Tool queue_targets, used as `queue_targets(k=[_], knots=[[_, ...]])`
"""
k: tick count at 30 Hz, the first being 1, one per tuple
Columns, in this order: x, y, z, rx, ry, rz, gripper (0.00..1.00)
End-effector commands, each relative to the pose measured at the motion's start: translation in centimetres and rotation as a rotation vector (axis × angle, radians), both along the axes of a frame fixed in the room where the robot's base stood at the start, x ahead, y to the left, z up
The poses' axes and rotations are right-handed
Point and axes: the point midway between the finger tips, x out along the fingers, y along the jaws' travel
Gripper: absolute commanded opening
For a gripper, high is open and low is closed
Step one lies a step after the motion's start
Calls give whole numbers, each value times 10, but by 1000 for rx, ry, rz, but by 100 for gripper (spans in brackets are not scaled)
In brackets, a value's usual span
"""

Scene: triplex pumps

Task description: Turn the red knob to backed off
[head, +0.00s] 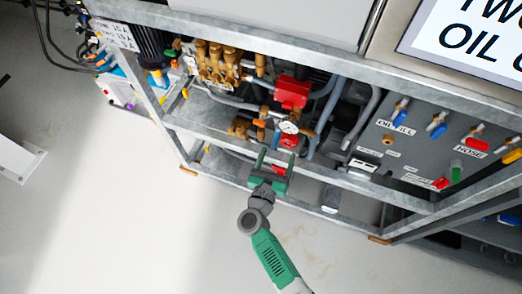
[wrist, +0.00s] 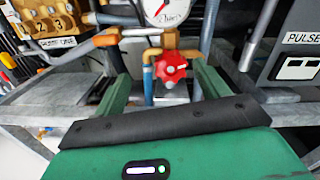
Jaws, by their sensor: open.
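The red knob (wrist: 172,69) is a lobed handle with a small white mark, on brass fittings below a round pressure gauge (wrist: 166,10). In the head view the red knob (head: 289,141) shows just under the gauge (head: 289,127), inside the metal frame. My green gripper (head: 276,154) points at it from the front. In the wrist view the two fingers of my gripper (wrist: 160,82) stand apart, one to each side of the knob in the picture, with nothing between them that I can see held. The knob appears beyond the fingertips; I cannot tell the exact gap.
A galvanized frame rail (head: 330,176) runs close to my gripper. A red block (head: 292,92) and brass pump head (head: 217,62) sit behind. A grey panel (head: 420,135) with coloured valves stands to the right. The floor (head: 130,220) in front is clear.

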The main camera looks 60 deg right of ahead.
Motion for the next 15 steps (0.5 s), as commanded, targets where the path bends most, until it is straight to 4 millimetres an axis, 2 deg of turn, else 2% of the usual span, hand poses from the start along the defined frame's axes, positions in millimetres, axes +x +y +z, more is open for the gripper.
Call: queue_targets(k=[1, 2, 8, 15], knots=[[-10, -1, -18, 17, -7, -26, 73], [-13, -2, -21, 25, -14, -36, 73], [-15, -8, -22, 31, -21, -47, 73], [-5, -52, -23, 28, -20, -48, 73]])
